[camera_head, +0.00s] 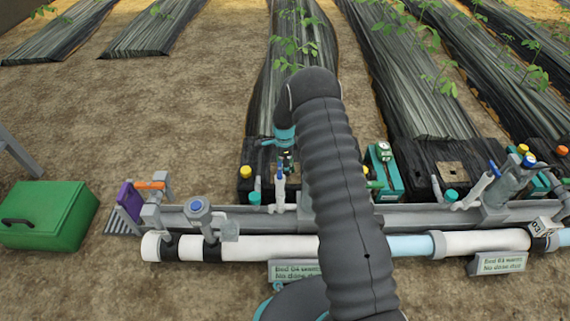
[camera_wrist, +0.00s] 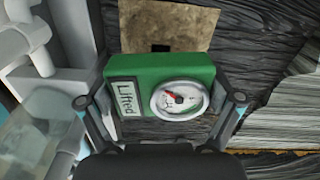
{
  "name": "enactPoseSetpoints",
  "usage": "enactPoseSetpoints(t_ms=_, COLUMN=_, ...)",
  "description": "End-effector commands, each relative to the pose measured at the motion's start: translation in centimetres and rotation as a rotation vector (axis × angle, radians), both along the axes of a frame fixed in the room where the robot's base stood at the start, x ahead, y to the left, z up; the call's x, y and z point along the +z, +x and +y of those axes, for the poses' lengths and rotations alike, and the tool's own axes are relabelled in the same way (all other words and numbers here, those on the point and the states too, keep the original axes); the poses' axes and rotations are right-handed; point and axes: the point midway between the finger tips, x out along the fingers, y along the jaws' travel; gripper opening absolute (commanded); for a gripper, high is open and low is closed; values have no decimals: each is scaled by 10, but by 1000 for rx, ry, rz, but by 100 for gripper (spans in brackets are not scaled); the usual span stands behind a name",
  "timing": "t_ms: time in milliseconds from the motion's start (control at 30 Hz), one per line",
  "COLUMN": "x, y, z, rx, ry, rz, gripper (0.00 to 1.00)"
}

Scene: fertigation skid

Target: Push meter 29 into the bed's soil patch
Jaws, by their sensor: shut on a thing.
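My gripper (camera_wrist: 165,108) is shut on a green box-shaped meter (camera_wrist: 135,75), with one finger at each side. Its face has a round white dial with a red needle and a label reading "Lifted"; I see no number 29 on it. In the wrist view a brown soil patch (camera_wrist: 180,18) with a dark square hole lies just beyond the meter, partly hidden by it. Whether the meter touches the bed I cannot tell. In the head view my gripper (camera_head: 286,160) is over the black-covered middle bed (camera_head: 262,155), and my arm hides much around it.
Another green meter (camera_head: 383,152) stands in a teal holder right of my arm. A brown patch (camera_head: 452,172) shows on the right bed. Pipes with valves (camera_head: 280,247) run along the front. A green box (camera_head: 45,215) sits left; bare ground (camera_head: 160,120) is open.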

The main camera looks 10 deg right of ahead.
Motion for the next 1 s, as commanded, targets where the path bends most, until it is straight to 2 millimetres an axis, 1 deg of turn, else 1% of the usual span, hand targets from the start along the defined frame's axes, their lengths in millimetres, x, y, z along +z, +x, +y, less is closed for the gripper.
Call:
enactPoseSetpoints(t_ms=267, x=0, y=0, z=0, rx=0, ry=0, rz=0, gripper=53)
enactPoseSetpoints(t_ms=1000, x=-19, y=0, z=0, rx=0, ry=0, rz=-1, gripper=53)
